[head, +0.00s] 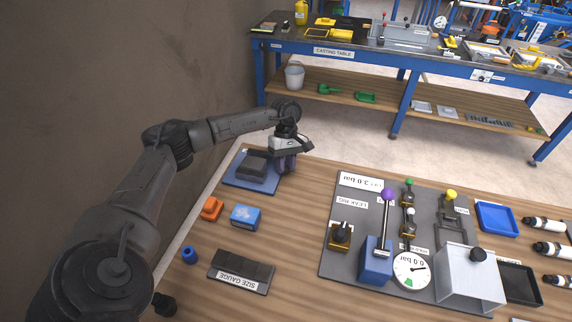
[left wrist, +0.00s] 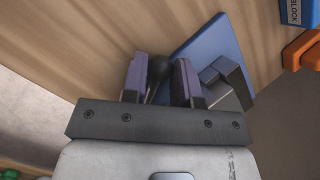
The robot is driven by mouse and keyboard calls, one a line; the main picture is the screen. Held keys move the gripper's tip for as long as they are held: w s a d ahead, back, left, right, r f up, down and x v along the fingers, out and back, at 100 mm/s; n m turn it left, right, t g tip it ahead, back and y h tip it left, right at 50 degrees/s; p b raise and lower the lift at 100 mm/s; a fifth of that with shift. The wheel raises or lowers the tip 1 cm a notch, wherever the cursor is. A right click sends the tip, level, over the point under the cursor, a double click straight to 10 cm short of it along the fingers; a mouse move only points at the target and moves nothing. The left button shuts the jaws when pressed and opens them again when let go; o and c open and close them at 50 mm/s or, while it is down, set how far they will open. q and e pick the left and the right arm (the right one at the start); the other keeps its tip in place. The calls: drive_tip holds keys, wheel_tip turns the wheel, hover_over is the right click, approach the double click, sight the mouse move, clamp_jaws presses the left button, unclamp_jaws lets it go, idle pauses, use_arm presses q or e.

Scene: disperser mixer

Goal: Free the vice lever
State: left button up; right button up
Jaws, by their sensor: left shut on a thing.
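The vice, a dark grey block (head: 252,164) on a blue base plate (head: 240,182), is at the far left corner of the wooden table. In the left wrist view its blue plate (left wrist: 213,40) and dark jaws (left wrist: 228,80) show just right of the fingers. My left gripper (head: 286,163) points down at the right side of the vice. In the left wrist view its purple-padded fingers (left wrist: 160,78) are shut on a dark rounded lever (left wrist: 160,68) that shows between them. The rest of the lever is hidden by the gripper. My right gripper is not in view.
An orange block (head: 212,208), a blue block (head: 245,215), a blue cylinder (head: 190,255) and a dark size gauge (head: 240,272) lie nearer. A grey rig board (head: 335,262) with levers and a dial stands right. Bare wood separates the vice from the board.

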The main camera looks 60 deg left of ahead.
use_arm(q)
drive_tip(key=shift+r, duration=0.1)
drive_tip(key=o, duration=0.9)
drive_tip(key=shift+w+a+r, duration=0.1)
drive_tip(key=shift+a+r, duration=0.1)
drive_tip(key=shift+r, duration=0.25)
drive_tip(key=p+v, duration=0.2)
drive_tip(key=v, duration=1)
drive_tip(key=shift+w+a+r, duration=0.1)
drive_tip(key=shift+a+r, duration=0.05)
drive_tip(key=shift+r, duration=0.2)
